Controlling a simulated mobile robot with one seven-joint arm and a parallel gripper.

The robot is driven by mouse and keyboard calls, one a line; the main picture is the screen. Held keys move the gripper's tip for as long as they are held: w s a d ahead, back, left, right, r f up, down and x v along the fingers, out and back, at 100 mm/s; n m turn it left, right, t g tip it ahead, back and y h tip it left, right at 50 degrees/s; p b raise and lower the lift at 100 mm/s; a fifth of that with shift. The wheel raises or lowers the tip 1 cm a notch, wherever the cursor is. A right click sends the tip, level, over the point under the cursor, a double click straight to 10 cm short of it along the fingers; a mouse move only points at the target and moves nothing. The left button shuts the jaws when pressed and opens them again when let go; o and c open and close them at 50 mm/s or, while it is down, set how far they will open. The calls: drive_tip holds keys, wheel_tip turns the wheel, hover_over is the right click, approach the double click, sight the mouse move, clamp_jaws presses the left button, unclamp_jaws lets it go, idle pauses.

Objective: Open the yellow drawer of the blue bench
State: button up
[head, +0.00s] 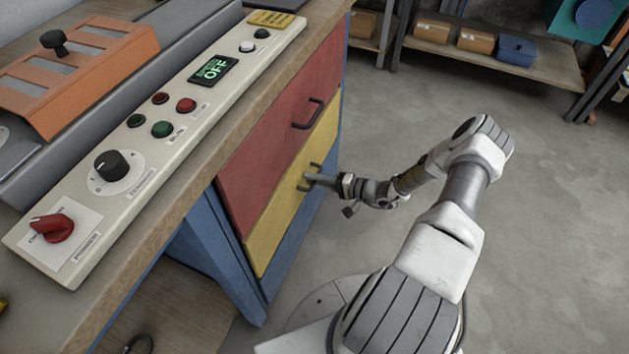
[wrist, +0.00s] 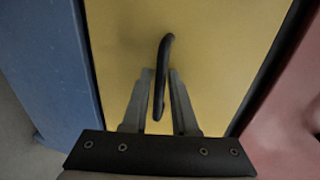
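The yellow drawer (head: 290,200) is in the front of the blue bench (head: 225,255), below a red drawer front. It looks closed, its face about level with the red one. Its dark bar handle (head: 315,165) is partly hidden by my gripper (head: 312,179). In the wrist view the yellow front (wrist: 215,50) fills the middle, and the curved black handle (wrist: 164,55) stands between the two grey fingers of my gripper (wrist: 161,75). Narrow gaps seem to show beside the handle, so the fingers look open around it, not clamped.
The red drawer (head: 285,120) has its own black handle (head: 308,114). A control panel (head: 150,150) with knobs, buttons and a display reading OFF lies on the bench top. Grey floor (head: 550,220) to the right is clear. A shelf (head: 490,55) with boxes stands at the back.

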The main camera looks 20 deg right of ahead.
clamp_jaws()
idle(1.4)
